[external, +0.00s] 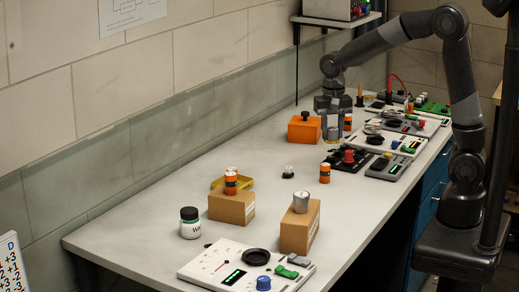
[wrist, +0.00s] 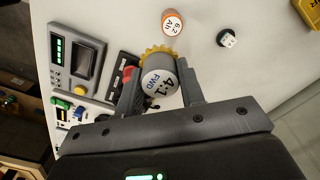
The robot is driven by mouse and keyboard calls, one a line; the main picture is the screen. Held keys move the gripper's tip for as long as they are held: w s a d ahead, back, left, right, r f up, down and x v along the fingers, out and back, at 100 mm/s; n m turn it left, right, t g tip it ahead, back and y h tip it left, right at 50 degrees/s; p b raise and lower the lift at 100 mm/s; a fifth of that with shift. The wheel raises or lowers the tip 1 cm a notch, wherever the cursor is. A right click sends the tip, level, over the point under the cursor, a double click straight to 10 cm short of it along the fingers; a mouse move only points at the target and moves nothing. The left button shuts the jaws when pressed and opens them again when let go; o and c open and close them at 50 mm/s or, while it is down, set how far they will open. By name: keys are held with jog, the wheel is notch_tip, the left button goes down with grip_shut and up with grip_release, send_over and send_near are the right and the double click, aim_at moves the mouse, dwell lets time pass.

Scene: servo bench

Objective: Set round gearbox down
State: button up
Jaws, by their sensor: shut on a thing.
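The round gearbox (wrist: 160,78) is a grey cylinder with a white "4:1 FWD" label and a yellow toothed gear at its far end in the wrist view. My gripper (wrist: 160,95) is shut on it, one finger on each side. In the external view my gripper (external: 333,104) points down over the far half of the bench, and the gearbox (external: 333,130) shows partly below the fingers. I cannot tell whether it touches the bench top.
An orange box (external: 304,130) stands just left of my gripper. Orange battery (external: 325,173) and a small dark part (external: 288,172) stand nearer. Test panels (external: 388,167) line the right side. Two cardboard boxes (external: 231,207) bear cylinders. Bare bench (external: 140,232) lies at the left front.

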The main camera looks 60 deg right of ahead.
jog(key=s+a+f, duration=0.1)
jog(key=s+a, duration=0.3)
jog(key=s, duration=0.3)
send_over(326, 201)
jog(key=shift+n, duration=0.3)
notch_tip(326, 201, down, 7)
jog(key=shift+a+f, duration=0.1)
jog(key=shift+f, duration=2)
jog(key=o, duration=1)
jog(key=shift+f, duration=0.1)
